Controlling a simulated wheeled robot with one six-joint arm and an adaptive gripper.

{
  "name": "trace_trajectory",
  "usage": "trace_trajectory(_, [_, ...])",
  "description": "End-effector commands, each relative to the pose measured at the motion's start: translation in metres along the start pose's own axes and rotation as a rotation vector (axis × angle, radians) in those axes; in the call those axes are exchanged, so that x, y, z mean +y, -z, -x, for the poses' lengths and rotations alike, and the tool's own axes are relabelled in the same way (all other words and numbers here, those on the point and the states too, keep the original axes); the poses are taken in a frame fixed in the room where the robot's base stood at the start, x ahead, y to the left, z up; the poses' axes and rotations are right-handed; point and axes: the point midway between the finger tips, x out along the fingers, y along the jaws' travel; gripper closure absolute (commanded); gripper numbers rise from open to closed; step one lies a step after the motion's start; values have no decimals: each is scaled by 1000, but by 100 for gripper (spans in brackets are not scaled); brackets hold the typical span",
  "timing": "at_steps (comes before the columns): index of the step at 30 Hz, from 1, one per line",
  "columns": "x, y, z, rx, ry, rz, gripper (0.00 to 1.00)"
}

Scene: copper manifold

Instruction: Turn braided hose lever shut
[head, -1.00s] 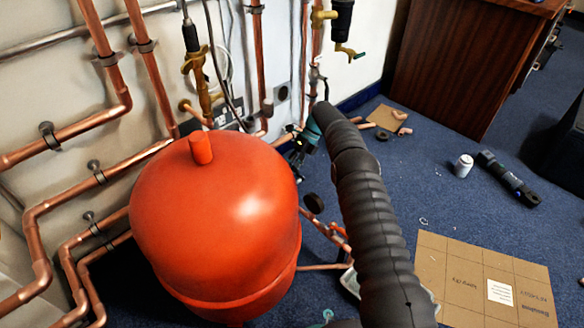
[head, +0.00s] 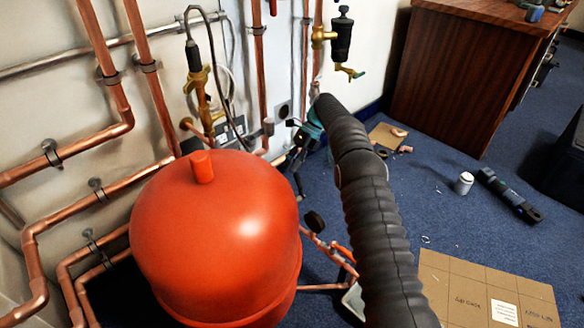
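My gripper (head: 297,172) is a small dark shape at the far end of my black-sleeved arm, just right of the red vessel's upper edge and in front of the wall pipework. Its fingers are too small and dark to tell whether they are open or shut, or touching anything. A brass valve fitting (head: 198,95) with a thin dark hose looping from its top stands on the wall to the left of my gripper. I cannot make out the braided hose lever for certain; the vessel and my arm hide part of the low pipework.
The large red vessel (head: 215,235) fills the lower middle. Copper pipes (head: 115,95) run along the left wall. A black-topped brass vent (head: 341,40) with a small teal handle is at upper right. Cardboard (head: 480,290), a white can (head: 464,183) and a dark tool (head: 508,195) lie on the blue carpet.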

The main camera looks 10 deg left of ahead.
Motion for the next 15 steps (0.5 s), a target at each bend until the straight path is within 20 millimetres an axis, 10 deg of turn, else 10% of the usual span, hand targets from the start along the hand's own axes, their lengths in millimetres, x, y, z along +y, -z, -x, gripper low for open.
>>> trace_trajectory(2, [-1, 1, 0, -1, 0, -1, 55])
trace_trajectory(8, [7, -1, 21, -19, 15, 5, 100])
trace_trajectory(15, [45, 10, 90, -56, 52, 4, 100])
